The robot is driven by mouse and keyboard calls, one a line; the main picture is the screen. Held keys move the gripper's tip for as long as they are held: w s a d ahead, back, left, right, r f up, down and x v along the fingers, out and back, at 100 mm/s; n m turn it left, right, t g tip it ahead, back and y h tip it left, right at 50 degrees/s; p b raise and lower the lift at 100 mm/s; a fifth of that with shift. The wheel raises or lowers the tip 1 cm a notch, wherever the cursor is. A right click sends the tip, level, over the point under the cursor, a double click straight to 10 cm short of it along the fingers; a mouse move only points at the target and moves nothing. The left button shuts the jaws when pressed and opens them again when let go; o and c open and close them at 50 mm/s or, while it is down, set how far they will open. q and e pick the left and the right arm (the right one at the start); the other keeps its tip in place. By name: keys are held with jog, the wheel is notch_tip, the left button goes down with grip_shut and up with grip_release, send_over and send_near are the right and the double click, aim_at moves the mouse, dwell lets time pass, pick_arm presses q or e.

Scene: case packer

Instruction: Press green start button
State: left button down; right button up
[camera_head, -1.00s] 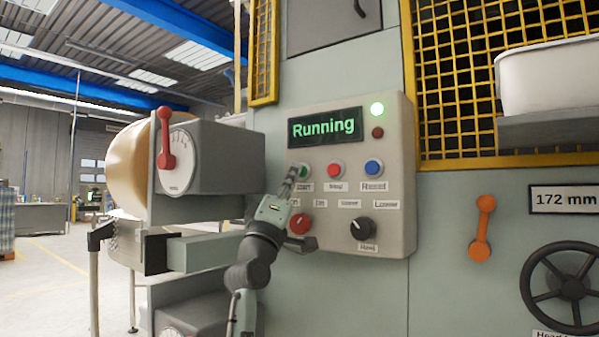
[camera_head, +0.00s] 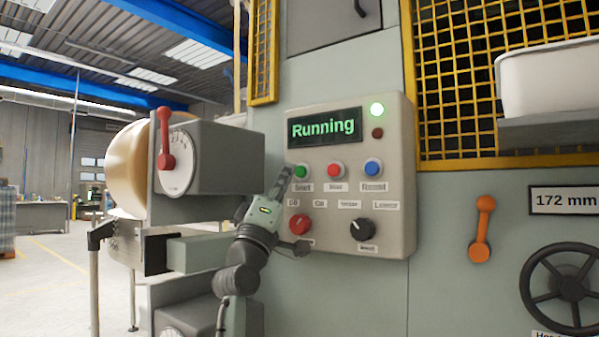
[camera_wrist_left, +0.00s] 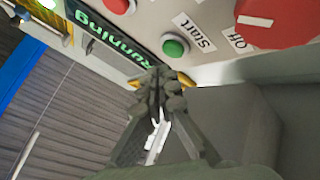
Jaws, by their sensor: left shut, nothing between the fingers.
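The green start button (camera_head: 301,171) is at the upper left of the beige control panel (camera_head: 403,215), above its "Start" label. It also shows in the left wrist view (camera_wrist_left: 175,46). My right gripper is not in view.
A red button (camera_head: 336,170) and a blue button (camera_head: 373,167) sit to the right. Below are a red knob (camera_head: 299,224) and a black knob (camera_head: 362,229). A grey box with a red lever (camera_head: 166,140) stands left of the panel. An orange handle (camera_head: 482,228) is at right.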

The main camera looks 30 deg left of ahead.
pick_arm(q)
jog(key=s, duration=0.4)
jog(key=shift+s+a+p, duration=0.15)
jog(key=shift+s+p, duration=0.05)
jog(key=shift+p, duration=0.15)
dwell(0.6)
